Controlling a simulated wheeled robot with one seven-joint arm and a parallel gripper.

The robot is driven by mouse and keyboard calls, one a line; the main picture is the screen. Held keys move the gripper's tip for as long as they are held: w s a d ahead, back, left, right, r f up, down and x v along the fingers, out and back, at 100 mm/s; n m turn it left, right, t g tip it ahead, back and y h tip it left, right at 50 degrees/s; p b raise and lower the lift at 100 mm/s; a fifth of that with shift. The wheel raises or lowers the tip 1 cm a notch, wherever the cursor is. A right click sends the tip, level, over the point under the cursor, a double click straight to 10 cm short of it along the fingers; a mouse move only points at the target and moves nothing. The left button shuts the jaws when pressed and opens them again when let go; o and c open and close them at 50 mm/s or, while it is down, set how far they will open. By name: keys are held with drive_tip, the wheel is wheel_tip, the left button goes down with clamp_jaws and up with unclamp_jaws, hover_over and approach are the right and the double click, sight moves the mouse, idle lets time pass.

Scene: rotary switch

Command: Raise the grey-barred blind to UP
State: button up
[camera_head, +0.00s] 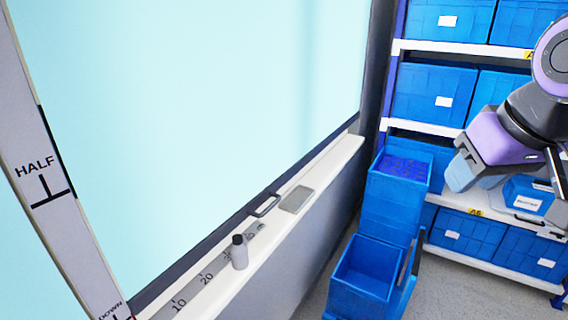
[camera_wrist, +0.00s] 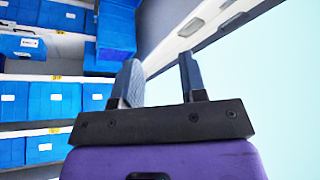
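A large pale cyan window (camera_head: 200,90) fills the left of the head view. No grey-barred blind can be made out clearly against it. A white scale strip (camera_head: 42,165) on the left side reads HALF and, lower down, DOWN. A grey loop handle (camera_head: 265,206) is at the window's lower edge. A small grey upright knob with a dark top (camera_head: 239,252) stands on the sill beside a 10, 20 scale. My gripper (camera_wrist: 159,65) is open and empty in the wrist view, with a clear gap between its two fingers. It is apart from the window and handle.
A white sill (camera_head: 330,155) with a grey plate (camera_head: 296,199) runs below the window. Shelves (camera_head: 440,47) of blue bins stand at the right. Stacked blue crates (camera_head: 365,268) stand on the floor near the sill.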

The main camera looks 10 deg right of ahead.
drive_tip(key=w+a+f+m+t, duration=0.2)
drive_tip(key=w+f, duration=0.2)
drive_tip(key=w, duration=0.8)
drive_tip(key=m+t+y, duration=0.4)
drive_tip(key=m, duration=0.1)
approach(273, 205)
drive_tip(key=d+r, duration=0.6)
drive_tip(key=d, duration=0.2)
drive_tip(key=a+f+m+t+y, duration=0.35)
drive_tip(key=a+f, duration=0.25)
drive_tip(key=f, duration=0.4)
drive_tip(key=shift+m+g, duration=0.35)
drive_tip(key=shift+m, duration=0.1)
drive_tip(key=x, duration=1)
drive_tip(key=shift+a+r, duration=0.1)
drive_tip(key=shift+a, duration=0.1)
clamp_jaws()
